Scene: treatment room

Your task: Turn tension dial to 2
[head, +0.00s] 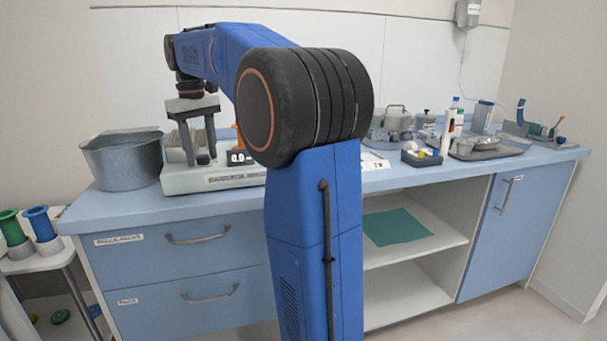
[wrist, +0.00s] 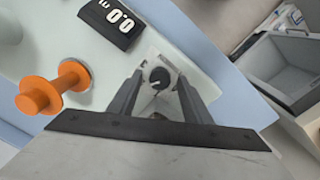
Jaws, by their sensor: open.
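The tension dial (wrist: 160,76) is a small black knob with a light mark, on a pale plate of the bandage winder in the wrist view. My gripper (wrist: 159,80) is open, with one finger on each side of the dial; I cannot tell whether either touches it. In the head view the winder (head: 187,180) stands on the counter, and my gripper (head: 197,157) points down over it. The dial is not discernible there. The scale numbers around the dial are too small to read.
On the winder are an orange handle (wrist: 58,88) and a black display (wrist: 113,20) reading 0.0. A metal basin (head: 122,160) stands left of it on the blue counter (head: 440,178). A grey open bin (wrist: 285,70) shows at the right of the wrist view.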

